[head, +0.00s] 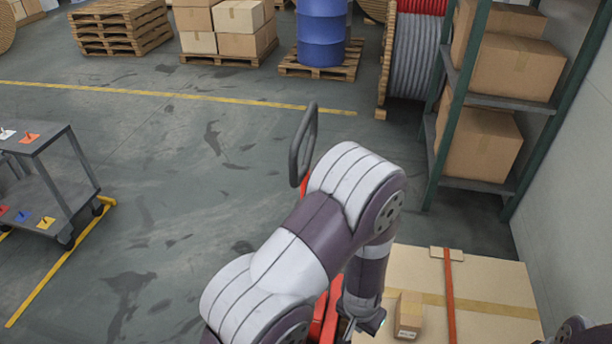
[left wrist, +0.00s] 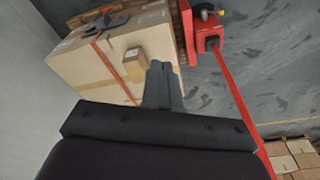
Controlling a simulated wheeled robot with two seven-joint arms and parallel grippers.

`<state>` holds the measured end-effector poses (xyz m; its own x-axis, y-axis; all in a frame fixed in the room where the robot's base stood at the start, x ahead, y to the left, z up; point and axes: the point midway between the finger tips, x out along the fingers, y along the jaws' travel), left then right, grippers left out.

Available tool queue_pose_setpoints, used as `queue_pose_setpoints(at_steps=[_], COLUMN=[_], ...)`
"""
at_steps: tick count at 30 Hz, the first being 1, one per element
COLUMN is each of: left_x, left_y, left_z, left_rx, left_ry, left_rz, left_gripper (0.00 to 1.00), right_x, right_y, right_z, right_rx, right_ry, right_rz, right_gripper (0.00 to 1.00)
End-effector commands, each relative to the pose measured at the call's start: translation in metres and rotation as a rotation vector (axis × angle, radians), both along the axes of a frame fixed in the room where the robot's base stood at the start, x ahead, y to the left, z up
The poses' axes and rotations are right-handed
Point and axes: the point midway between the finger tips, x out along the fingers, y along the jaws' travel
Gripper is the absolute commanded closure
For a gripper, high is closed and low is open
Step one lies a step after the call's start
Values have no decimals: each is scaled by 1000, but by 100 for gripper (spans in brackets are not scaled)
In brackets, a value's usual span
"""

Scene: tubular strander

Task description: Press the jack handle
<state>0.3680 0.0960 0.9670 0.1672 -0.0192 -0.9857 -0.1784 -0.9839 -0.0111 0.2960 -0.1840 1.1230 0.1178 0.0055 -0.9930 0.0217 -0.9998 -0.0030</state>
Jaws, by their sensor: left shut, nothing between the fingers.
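The jack handle (head: 303,145) is a dark grey loop on top of a red shaft, standing upright beyond my left arm in the head view. My arm hides most of the shaft there. In the left wrist view the red shaft (left wrist: 238,100) runs down from the red jack body (left wrist: 205,38), and the loop is out of frame. Red jack parts (head: 325,315) also show low in the head view. My left gripper (left wrist: 161,68) is shut and empty, in front of the large box and beside the jack, apart from the handle.
A large strapped carton (head: 400,265) with a small box (head: 409,312) on it stands beside the jack. A shelf (head: 500,95) with cartons is at the right. A grey cart (head: 50,185) is at the left. Floor left of the handle is clear.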

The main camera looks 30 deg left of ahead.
Motion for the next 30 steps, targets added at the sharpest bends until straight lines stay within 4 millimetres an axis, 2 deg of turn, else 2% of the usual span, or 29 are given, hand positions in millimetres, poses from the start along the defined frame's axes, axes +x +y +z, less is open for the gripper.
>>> queue_pose_setpoints(at_steps=[1,4,7,9,12,16,18,20,30], left_x=[16,57,89,101,105,102,100,99,100], left_y=[-3,9,42,67,92,105,106,106,106], left_z=[8,-1,8,28,66,109,123,127,129], left_rx=[42,230,554,815,1167,1497,1593,1631,1641], left_ry=[-72,-291,-490,-575,-607,-551,-516,-495,-487], left_rz=[-29,-106,-196,-245,-291,-331,-353,-369,-380], left_gripper=[100,100,100,100,100,100,100,100,100], right_x=[0,0,0,0,0,0,0,0,0], right_y=[0,0,0,0,0,0,0,0,0], right_z=[32,59,74,77,77,75,75,75,75], right_rx=[0,0,0,0,0,0,0,0,0], right_ry=[0,0,0,0,1,1,1,1,0], right_rz=[0,0,0,0,0,0,0,0,0], right_gripper=[54,54,54,54,54,54,54,54,54])
